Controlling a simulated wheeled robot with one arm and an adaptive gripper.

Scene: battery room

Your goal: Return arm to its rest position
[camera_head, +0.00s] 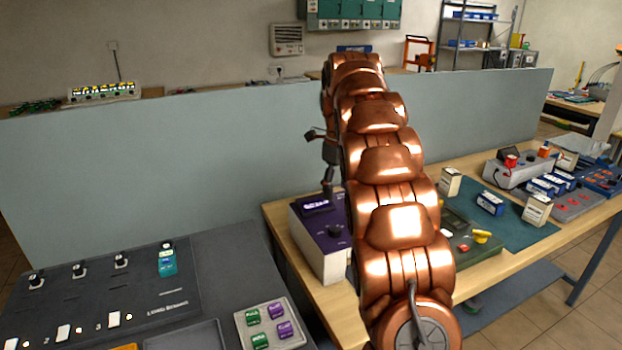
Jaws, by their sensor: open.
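My copper arm (390,190) reaches up and away from the bottom right, over the wooden bench. My gripper (324,160) shows at the left side of the arm's far end, partly hidden behind the arm links. Its jaws are open, and I see nothing between them. It appears above or behind the purple-faced tester box (322,238), which has a small display and a knob. I cannot tell the exact gap between them. The arm hides part of the box's right side.
A grey-blue partition (150,150) stands behind the benches. A dark panel (100,285) with switches and a teal block (167,260) is at left. The wooden bench (300,285) holds a green tray (485,250), white boxes (537,209) and a grey charger (515,172).

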